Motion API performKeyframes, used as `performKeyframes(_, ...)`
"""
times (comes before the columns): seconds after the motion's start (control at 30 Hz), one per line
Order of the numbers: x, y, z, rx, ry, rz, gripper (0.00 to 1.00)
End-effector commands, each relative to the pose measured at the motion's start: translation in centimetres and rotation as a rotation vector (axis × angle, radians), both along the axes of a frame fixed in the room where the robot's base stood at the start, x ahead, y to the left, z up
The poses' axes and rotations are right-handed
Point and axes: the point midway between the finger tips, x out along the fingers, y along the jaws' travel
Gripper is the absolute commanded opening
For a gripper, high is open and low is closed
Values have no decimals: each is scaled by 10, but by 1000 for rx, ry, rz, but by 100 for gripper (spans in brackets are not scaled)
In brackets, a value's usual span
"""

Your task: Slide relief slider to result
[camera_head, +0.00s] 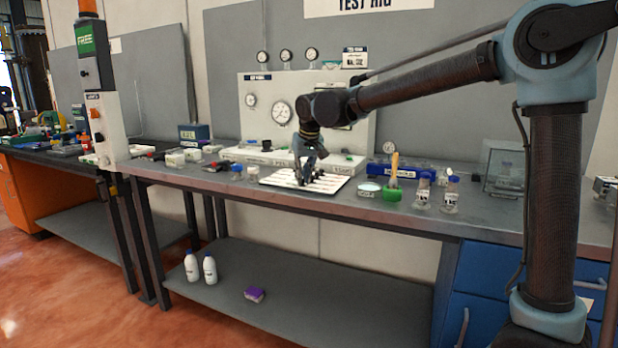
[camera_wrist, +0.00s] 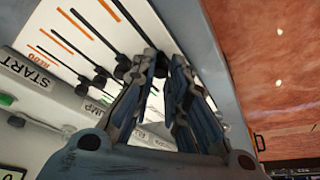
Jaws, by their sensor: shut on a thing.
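The white slider panel (camera_head: 334,184) lies on the bench top. In the wrist view the panel (camera_wrist: 70,52) shows dark slots, orange marks and several black slider knobs (camera_wrist: 122,67) in a row. My gripper (camera_head: 303,182) is down at the panel. In the wrist view my gripper (camera_wrist: 166,66) is shut at the row's right end, on what looks like a slider knob. The fingers mostly hide that knob. I cannot read a relief or result label, so I cannot tell which slider it is.
The test rig with gauges (camera_head: 282,112) stands behind the panel. A green-based holder (camera_head: 392,190) and small bottles (camera_head: 450,196) stand to the right. Small containers (camera_head: 237,172) stand to the left. The bench's front edge is close to the panel.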

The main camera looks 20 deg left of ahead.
Motion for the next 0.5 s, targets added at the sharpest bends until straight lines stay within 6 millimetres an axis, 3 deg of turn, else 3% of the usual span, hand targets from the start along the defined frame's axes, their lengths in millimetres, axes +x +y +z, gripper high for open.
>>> performKeyframes(0.23,1,40,1,0,-2,1,0)
performKeyframes(0.5,1,52,1,1,-3,0,0)
